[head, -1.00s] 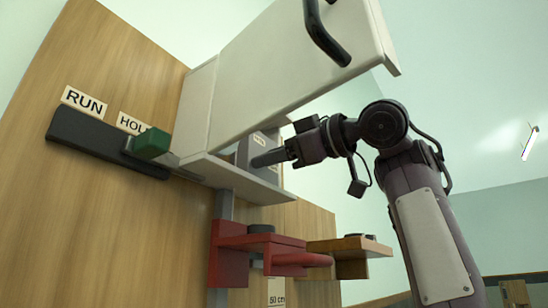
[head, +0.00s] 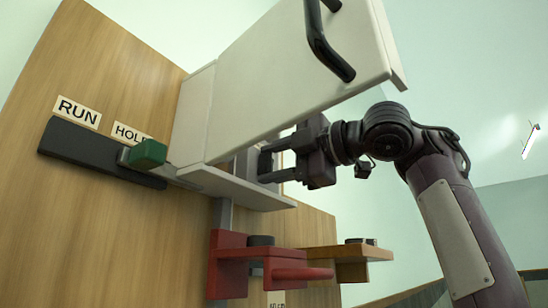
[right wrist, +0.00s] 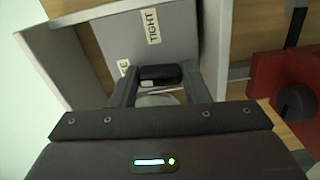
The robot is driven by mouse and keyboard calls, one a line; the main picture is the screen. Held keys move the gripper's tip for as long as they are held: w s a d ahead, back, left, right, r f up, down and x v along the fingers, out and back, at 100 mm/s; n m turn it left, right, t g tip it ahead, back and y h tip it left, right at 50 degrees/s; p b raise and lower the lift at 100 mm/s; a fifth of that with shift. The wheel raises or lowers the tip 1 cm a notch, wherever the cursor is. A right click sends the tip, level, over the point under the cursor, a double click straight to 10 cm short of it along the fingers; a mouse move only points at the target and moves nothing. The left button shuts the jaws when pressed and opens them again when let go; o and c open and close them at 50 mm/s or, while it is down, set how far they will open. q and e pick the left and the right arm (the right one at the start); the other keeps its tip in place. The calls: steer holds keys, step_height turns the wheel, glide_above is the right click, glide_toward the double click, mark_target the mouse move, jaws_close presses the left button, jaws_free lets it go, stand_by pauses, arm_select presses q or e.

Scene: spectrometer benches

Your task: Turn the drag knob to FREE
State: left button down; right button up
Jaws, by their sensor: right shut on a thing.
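The dark drag knob (right wrist: 160,75) sits on a grey panel (right wrist: 180,35) in the right wrist view. A TIGHT label (right wrist: 152,26) is above it, and a second, partly hidden label (right wrist: 124,68) is at its left. My right gripper (right wrist: 157,82) has a finger on each side of the knob and is shut on it. In the head view my right gripper (head: 268,166) reaches in from the right under the raised cream cover (head: 275,85); the knob is hidden there. My left gripper is not in view.
A green-handled slider (head: 147,154) sits in a black slot beside the RUN (head: 78,112) and HOLD labels. A red bracket (head: 230,265) and a wooden shelf (head: 350,252) are below my gripper. The cover's black handle (head: 325,45) hangs above. Space at right is free.

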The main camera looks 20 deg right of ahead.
steer(key=shift+w+a+f+n, duration=0.1)
steer(key=shift+f+n, duration=0.1)
steer(key=shift+n, duration=0.4)
steer(key=o, duration=1)
steer(key=shift+r, duration=0.1)
steer(key=shift+s, duration=0.2)
steer(key=shift+s+d+b, duration=0.4)
steer(key=shift+d+b, duration=0.05)
steer(key=b+v, duration=0.2)
steer(key=v, duration=0.4)
steer(key=shift+s+d+b, duration=0.2)
steer(key=shift+s+b, duration=0.1)
steer(key=shift+b, duration=0.05)
